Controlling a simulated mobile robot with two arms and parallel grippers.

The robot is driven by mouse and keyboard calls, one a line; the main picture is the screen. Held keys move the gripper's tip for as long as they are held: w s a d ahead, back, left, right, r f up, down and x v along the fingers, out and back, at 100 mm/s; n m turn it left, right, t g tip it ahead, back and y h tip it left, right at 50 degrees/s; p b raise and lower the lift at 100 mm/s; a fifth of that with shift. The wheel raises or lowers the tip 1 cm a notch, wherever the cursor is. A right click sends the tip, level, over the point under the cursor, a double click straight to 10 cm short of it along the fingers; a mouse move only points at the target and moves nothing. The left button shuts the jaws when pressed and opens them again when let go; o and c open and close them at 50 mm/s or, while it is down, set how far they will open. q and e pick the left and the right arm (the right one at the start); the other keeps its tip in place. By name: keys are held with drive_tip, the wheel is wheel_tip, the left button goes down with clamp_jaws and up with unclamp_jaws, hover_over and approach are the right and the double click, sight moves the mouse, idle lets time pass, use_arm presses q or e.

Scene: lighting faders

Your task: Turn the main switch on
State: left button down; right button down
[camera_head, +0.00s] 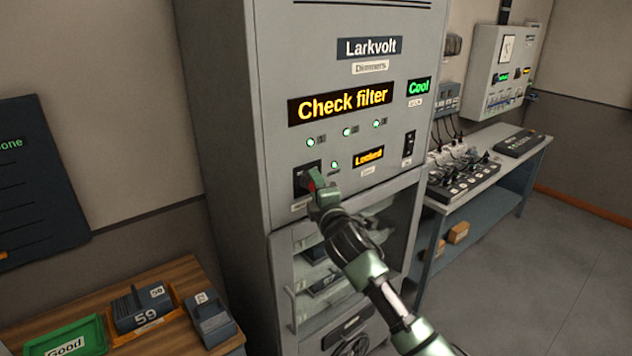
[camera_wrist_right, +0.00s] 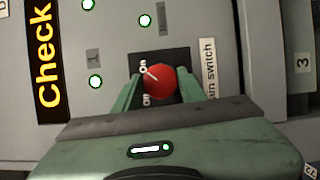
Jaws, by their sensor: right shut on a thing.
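The main switch is a red round knob (camera_wrist_right: 161,82) on a black plate in the right wrist view, with "On" and "Off" marks beside it. Its white pointer line slants toward the "On" mark. My right gripper (camera_wrist_right: 157,88) is shut on the knob, one green finger on each side. In the head view my right gripper (camera_head: 316,186) covers most of the knob, with a sliver of red showing, at the lower left of the grey Larkvolt dimmer cabinet's (camera_head: 275,155) panel. My left gripper is in neither view.
The cabinet's amber display (camera_head: 341,103) reads "Check filter", a small one "Locked" (camera_head: 368,157), a green one "Cool" (camera_head: 419,86). Several green lamps are lit. A glazed door (camera_head: 300,285) is below. A wooden table (camera_head: 180,272) with a green tray (camera_head: 65,340) stands left, a console bench (camera_head: 520,160) right.

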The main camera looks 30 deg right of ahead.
drive_tip(key=shift+m, duration=0.4)
drive_tip(key=c, duration=0.8)
unclamp_jaws()
drive_tip(key=b+v, duration=0.2)
drive_tip(key=v, duration=0.5)
drive_tip(key=shift+s+a+r+b, duration=0.1)
drive_tip(key=shift+s+b, duration=0.3)
